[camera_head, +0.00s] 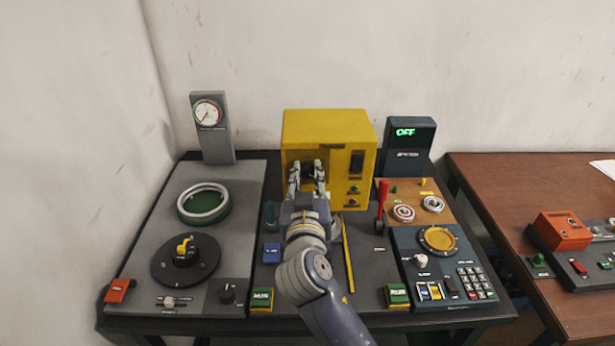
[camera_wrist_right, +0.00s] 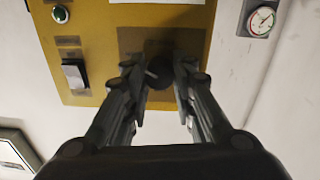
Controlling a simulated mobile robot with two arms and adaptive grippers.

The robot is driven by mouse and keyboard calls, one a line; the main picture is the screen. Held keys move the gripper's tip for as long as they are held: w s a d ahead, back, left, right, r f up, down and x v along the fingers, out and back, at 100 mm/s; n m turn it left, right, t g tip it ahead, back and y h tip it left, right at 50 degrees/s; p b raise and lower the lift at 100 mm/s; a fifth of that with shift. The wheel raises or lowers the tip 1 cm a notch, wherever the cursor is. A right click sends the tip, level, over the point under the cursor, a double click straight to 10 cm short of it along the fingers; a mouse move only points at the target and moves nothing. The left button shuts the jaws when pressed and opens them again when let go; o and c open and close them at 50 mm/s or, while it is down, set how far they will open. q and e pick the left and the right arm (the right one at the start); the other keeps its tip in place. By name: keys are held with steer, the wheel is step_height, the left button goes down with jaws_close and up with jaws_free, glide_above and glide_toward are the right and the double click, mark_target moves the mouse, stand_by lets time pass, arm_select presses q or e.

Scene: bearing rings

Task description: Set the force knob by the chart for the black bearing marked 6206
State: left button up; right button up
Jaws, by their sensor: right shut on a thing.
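The yellow box (camera_head: 330,125) stands at the back middle of the table. In the right wrist view a dark round knob (camera_wrist_right: 160,76) sits on its yellow front panel (camera_wrist_right: 195,50). My right gripper (camera_head: 307,170) reaches to the front of the box, and its fingers (camera_wrist_right: 160,80) are closed on the knob from both sides. The fingers hide the knob in the head view, and its setting cannot be read. A white label (camera_wrist_right: 160,2) is cut off at the wrist view's top edge. I cannot make out a bearing marked 6206 or readable chart text. My left gripper is out of view.
A dial gauge (camera_head: 208,113) stands back left and a display reading OFF (camera_head: 405,132) back right. A red lever (camera_head: 382,205) stands right of my arm. Two small rings (camera_head: 402,212) (camera_head: 433,204) lie on a brown board. A large ring (camera_head: 203,204) lies left.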

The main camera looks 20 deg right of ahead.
steer(key=shift+n+p, duration=0.45)
steer(key=shift+n, duration=0.55)
steer(key=n+p, duration=0.1)
steer(key=n, duration=0.1)
steer(key=shift+n, duration=0.4)
steer(key=n+p, duration=0.2)
steer(key=n, duration=0.2)
steer(key=shift+n+p, duration=0.5)
steer(key=shift+n, duration=0.9)
